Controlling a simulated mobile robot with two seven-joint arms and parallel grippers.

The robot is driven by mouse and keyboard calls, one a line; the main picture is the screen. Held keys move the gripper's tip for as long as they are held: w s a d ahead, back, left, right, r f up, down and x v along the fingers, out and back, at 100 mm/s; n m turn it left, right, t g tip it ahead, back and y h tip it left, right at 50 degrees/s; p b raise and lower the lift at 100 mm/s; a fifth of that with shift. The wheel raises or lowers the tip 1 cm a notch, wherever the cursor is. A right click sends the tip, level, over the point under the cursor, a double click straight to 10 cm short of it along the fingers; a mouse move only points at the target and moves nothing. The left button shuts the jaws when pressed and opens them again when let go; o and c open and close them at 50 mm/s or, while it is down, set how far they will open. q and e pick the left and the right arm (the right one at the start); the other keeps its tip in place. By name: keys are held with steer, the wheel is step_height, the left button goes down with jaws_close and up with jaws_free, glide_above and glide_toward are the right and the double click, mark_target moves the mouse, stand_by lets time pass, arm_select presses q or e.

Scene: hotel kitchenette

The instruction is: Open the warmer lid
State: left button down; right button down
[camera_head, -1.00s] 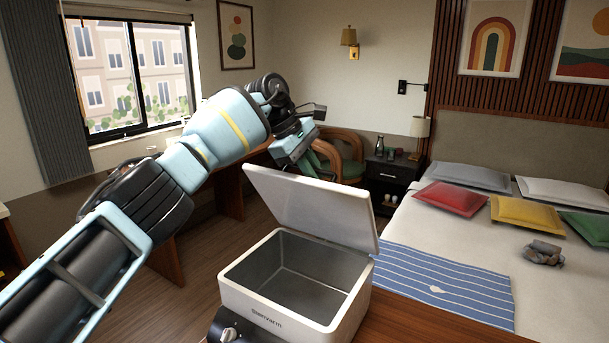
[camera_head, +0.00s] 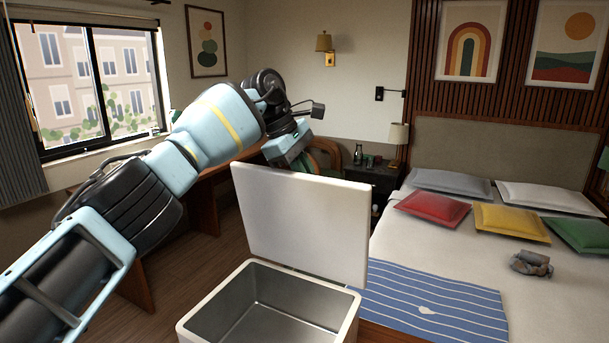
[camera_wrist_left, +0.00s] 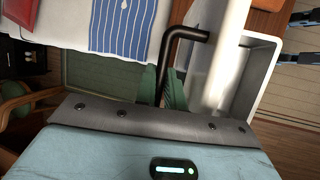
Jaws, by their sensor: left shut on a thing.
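The warmer (camera_head: 192,325) is a white box with a grey inside, at the bottom middle of the head view. Its white lid (camera_head: 300,220) stands nearly upright at the box's far side, and the inside looks empty. My left gripper (camera_head: 298,160) is at the lid's upper far side, its fingertips partly hidden by the lid. In the left wrist view, its green fingers (camera_wrist_left: 166,88) are shut on the black bar handle (camera_wrist_left: 178,52) of the lid. The open box (camera_wrist_left: 262,65) shows beside the lid there. My right gripper is not recognisable in either view.
A bed with a blue striped cloth (camera_head: 430,300) and several pillows lies to the right of the warmer. A nightstand (camera_head: 372,178) and wooden chair (camera_head: 325,150) stand behind the lid. Wooden floor (camera_head: 195,270) is open on the left.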

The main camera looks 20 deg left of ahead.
arm_select(q)
steer(key=shift+w+f+g, duration=0.2)
steer(key=shift+w+g, duration=0.1)
steer(key=shift+w, duration=0.05)
arm_select(e)
steer(key=shift+w, duration=0.45)
arm_select(q)
steer(key=c, duration=1.5)
jaws_free()
steer(key=shift+r, duration=0.2)
arm_select(e)
steer(key=shift+r, duration=0.1)
